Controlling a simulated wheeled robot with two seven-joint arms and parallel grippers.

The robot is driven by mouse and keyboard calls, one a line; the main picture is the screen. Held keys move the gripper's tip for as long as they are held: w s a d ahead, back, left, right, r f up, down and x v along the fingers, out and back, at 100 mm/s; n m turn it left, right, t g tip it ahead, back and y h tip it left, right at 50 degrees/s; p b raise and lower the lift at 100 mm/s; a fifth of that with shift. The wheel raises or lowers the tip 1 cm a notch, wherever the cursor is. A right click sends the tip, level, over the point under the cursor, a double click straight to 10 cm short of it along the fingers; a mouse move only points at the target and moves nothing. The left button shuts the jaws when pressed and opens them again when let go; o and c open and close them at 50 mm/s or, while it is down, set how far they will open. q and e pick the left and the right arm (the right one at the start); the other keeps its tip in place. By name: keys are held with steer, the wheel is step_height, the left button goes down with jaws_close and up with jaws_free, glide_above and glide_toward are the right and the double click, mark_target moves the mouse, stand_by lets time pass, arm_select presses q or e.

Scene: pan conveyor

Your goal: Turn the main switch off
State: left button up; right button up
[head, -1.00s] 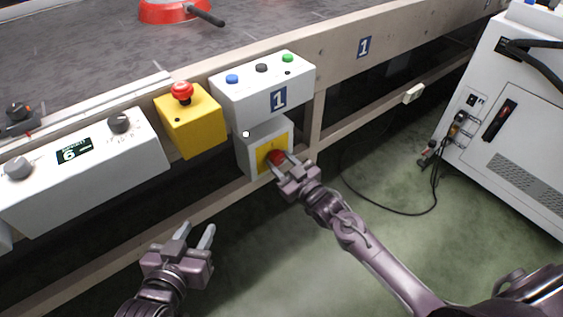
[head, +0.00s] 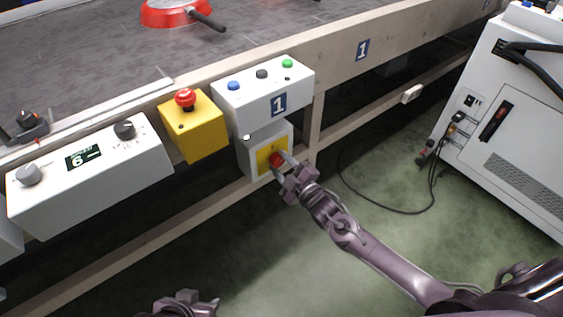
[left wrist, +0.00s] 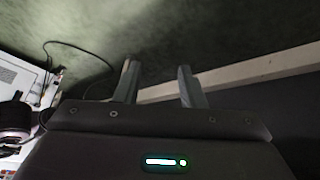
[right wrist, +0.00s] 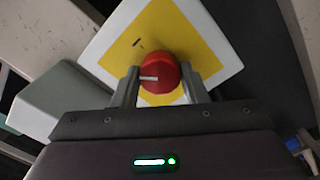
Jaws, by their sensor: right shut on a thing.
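The main switch is a red rotary knob (head: 276,160) on a yellow plate on the front of a white box (head: 246,157), low under the conveyor's edge. In the right wrist view the knob (right wrist: 160,73) shows a white mark pointing left. My right gripper (head: 283,166) has its fingers on both sides of the knob, and it is shut on it; the fingers also show in the right wrist view (right wrist: 160,90). My left gripper (head: 207,302) is low at the bottom edge of the head view. In the left wrist view its fingers (left wrist: 157,80) are apart with nothing between them.
Above the switch is a white button box (head: 262,92) with blue, black and green buttons. Left of it are a yellow emergency-stop box (head: 197,135) and a white panel with a display (head: 83,158). A white cabinet (head: 520,130) with cables stands right.

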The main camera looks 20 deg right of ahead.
steer(key=n+p, duration=0.1)
steer(key=n, duration=0.4)
arm_select(q)
steer(key=shift+s+a+g+y, duration=0.2)
steer(key=shift+a+g+y, duration=0.25)
steer(key=shift+a, duration=0.55)
arm_select(e)
steer(key=shift+n, duration=1.3)
arm_select(q)
steer(key=shift+r, duration=0.1)
steer(key=shift+s, duration=0.1)
arm_select(e)
steer(key=o, duration=1)
steer(key=shift+c, duration=0.2)
arm_select(q)
steer(key=shift+s+a+r+n+g+y+p, duration=0.2)
steer(key=shift+a+g+p, duration=0.15)
steer(key=shift+a+p, duration=0.2)
steer(key=shift+s+a+r+n+g+y+p, duration=0.15)
steer(key=shift+a+g+p, duration=0.15)
steer(key=shift+a+p, duration=0.2)
arm_select(e)
steer(key=v, duration=0.8)
